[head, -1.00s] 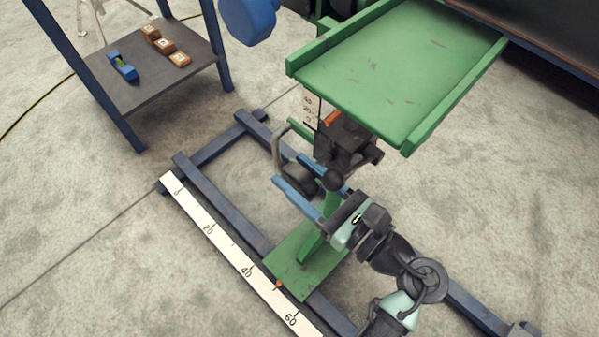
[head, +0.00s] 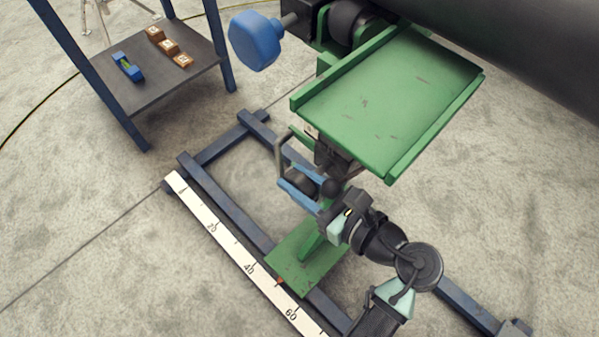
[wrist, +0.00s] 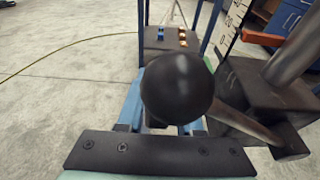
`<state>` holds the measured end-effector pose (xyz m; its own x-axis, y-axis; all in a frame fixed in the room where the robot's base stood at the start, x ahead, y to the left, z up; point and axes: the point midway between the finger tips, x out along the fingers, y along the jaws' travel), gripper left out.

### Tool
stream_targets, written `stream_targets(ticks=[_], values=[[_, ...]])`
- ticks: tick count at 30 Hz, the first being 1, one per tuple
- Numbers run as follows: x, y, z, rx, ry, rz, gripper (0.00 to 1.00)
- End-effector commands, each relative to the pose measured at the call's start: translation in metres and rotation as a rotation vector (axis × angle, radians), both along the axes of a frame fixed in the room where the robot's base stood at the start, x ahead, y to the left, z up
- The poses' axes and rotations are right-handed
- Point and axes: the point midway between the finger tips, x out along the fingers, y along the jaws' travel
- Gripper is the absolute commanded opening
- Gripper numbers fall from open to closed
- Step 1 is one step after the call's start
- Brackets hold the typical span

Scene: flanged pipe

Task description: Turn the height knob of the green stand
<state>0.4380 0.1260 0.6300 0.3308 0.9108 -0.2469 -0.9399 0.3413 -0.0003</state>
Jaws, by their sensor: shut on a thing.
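The green stand has a flat green tray top (head: 385,95) and a green foot plate (head: 300,262) on the floor rails. Its dark height knob (head: 301,184) sits under the tray, beside the post, partly hidden by my fingers. My gripper (head: 290,170) comes from the lower right, with its two blue fingers on either side of the knob, shut on it.
A white ruler (head: 235,252) lies along the rails. A blue knob (head: 255,41) and a dark pipe (head: 520,45) are near the tray. A side table (head: 150,90) holds a blue level and several wooden blocks.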

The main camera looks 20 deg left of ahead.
Motion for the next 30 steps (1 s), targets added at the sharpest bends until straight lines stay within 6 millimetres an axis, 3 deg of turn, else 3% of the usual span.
stream_targets(ticks=[6,7,12,25,30], values=[[0.000,0.000,0.000,0.001,0.001,0.001,0.00],[0.000,0.000,0.000,0.001,0.001,0.001,0.37],[0.000,0.000,0.000,0.002,0.000,0.001,0.65],[0.000,-0.001,0.000,0.002,0.000,0.000,0.65],[-0.004,-0.013,0.005,0.002,0.000,-0.003,0.65]])
